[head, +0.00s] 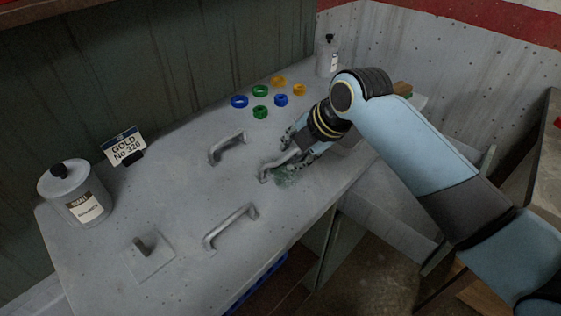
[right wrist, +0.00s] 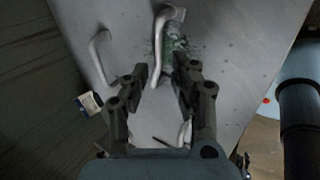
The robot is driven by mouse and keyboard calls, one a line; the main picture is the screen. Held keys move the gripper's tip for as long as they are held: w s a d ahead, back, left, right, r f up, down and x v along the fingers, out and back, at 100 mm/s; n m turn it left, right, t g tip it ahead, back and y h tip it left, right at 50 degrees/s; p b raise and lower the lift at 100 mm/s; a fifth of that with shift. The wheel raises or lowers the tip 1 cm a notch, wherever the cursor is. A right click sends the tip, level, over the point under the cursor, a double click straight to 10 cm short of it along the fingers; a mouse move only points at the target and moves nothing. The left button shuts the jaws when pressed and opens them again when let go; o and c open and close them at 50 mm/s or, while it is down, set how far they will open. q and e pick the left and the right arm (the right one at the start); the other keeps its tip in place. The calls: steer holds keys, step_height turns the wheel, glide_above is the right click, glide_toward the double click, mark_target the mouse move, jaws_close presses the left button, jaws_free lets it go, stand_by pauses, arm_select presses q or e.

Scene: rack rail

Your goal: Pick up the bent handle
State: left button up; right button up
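Three grey metal handles are on the worktop (head: 180,190). One handle (head: 280,163) lies at my right gripper (head: 298,142), over a green-stained patch; it looks like the bent one, with a hooked end in the right wrist view (right wrist: 160,50). There my right gripper (right wrist: 161,72) is open, its fingers on either side of this handle's near part, with gaps visible. I cannot tell its height above the handle. A second handle (head: 228,148) lies to the left, and a third (head: 230,228) lies nearer the front edge. My left gripper is not in view.
Several coloured rings (head: 260,111) lie at the back. A jar (head: 75,195), a "GOLD No 320" sign (head: 124,146) and a plate with a post (head: 148,255) stand at the left. A bottle (head: 328,57) stands in the far corner.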

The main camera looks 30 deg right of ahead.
mark_target(282, 159)
steer(key=x, duration=0.5)
steer(key=shift+w+a+r, duration=0.1)
steer(key=shift+a, duration=0.05)
jaws_close()
